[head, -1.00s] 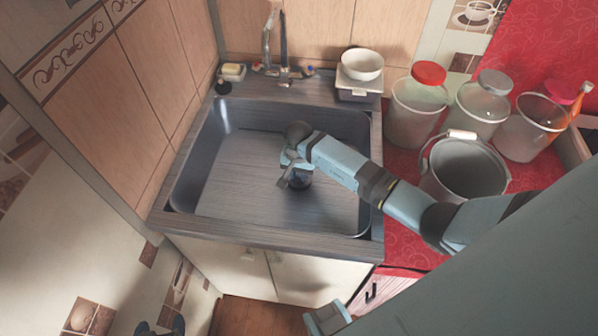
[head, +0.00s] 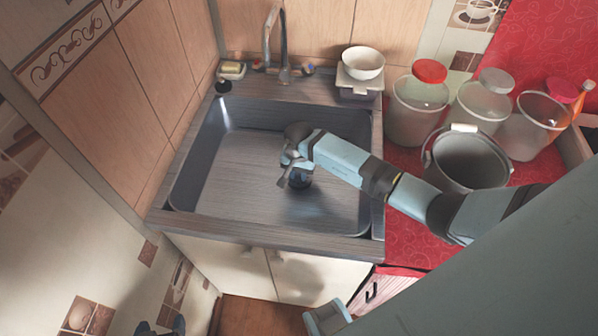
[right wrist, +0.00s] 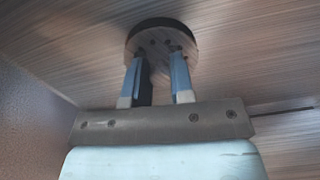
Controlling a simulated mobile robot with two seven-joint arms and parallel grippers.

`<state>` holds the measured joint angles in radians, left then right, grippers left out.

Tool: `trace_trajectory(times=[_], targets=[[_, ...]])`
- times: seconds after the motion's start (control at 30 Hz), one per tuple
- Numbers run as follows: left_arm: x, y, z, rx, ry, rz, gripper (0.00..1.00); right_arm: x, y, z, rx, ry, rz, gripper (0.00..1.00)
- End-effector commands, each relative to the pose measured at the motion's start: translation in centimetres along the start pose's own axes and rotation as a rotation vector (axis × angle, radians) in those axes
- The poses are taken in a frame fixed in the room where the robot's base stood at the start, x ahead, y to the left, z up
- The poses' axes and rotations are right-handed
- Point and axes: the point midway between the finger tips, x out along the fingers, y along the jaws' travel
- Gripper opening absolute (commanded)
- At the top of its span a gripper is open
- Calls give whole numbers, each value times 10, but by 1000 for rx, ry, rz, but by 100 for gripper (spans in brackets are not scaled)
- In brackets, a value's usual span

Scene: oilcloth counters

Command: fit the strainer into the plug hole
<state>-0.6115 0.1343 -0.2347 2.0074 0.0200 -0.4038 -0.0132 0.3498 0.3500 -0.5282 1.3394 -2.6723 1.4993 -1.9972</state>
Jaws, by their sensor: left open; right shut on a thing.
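The strainer (right wrist: 148,45), a round grey disc with small holes and a dark rim, is between my right gripper's fingertips in the right wrist view. My right gripper (right wrist: 160,60) is shut on it. In the head view my right gripper (head: 287,182) is low inside the sink (head: 240,180), right of its middle. A dark round shape (head: 300,179) shows beside the fingers. The plug hole cannot be made out; the gripper and strainer cover that part of the basin. Only a small part of my left gripper (head: 174,327) shows at the bottom edge, left of the sink cabinet, away from the sink.
A tap (head: 284,45) stands behind the basin. A sponge dish (head: 232,70) is at the back left corner and a white bowl (head: 362,62) on a scale at the back right. A bucket (head: 467,160) and several lidded jars (head: 418,105) crowd the red counter (head: 415,235).

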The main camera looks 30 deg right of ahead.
Motion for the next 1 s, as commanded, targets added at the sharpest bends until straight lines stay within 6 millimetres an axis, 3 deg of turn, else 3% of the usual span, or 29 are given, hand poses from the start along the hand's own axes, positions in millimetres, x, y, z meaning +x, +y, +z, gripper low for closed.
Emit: trace_trajectory(times=[1.0], targets=[[4, 0, 6, 0, 1, 0, 73, 7, 0, 0, 0, -1, 0, 0]])
